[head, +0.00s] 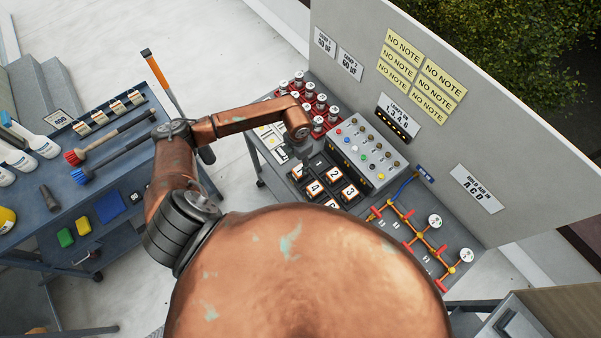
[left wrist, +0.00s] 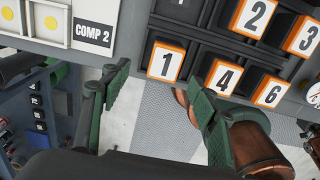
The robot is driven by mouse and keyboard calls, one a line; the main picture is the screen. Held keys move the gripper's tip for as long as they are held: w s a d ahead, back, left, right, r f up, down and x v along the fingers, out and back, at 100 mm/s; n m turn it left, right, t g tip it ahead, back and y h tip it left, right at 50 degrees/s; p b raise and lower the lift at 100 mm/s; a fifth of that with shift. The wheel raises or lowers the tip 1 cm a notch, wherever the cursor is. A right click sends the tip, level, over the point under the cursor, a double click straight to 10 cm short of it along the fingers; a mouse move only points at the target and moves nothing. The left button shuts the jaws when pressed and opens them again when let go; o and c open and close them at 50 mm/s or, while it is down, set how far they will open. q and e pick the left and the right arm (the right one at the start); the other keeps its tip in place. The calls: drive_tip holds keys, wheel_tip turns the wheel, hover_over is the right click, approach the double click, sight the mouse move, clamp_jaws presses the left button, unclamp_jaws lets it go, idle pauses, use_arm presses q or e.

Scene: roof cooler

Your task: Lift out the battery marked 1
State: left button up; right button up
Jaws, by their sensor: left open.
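The battery marked 1 (left wrist: 165,62) is a dark block with an orange-edged white label, seated in the dark battery rack (left wrist: 205,45). In the left wrist view it lies beyond and between the two green-padded fingers of my left gripper (left wrist: 158,95). The fingers are open, with nothing held between them. In the head view my left gripper (head: 306,153) hangs at the upper left of the rack, and the battery marked 1 (head: 297,172) shows only partly. I cannot tell the exact gap between fingers and battery. My right gripper is not in view.
Batteries marked 2 (head: 332,175), 3 (head: 349,192), 4 (head: 314,188) and 6 (head: 332,204) sit close by. A grey switch panel (head: 365,150) stands right behind. Red-based capacitors (head: 310,100) and orange valve piping (head: 410,225) flank the bench. A tool cart (head: 75,190) stands left.

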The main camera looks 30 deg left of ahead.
sight(300, 170)
use_arm(q)
drive_tip(key=f, duration=0.1)
drive_tip(key=f+p, duration=0.1)
drive_tip(key=f, duration=0.1)
drive_tip(key=f+p, duration=0.1)
drive_tip(key=f, duration=0.1)
drive_tip(key=shift+d+f, duration=0.15)
drive_tip(key=shift+d, duration=0.25)
drive_tip(key=shift+w+f, duration=0.1)
drive_tip(key=shift+f, duration=0.4)
drive_tip(key=shift+c, duration=0.7)
drive_tip(key=c, duration=0.5)
clamp_jaws()
drive_tip(key=shift+r, duration=0.1)
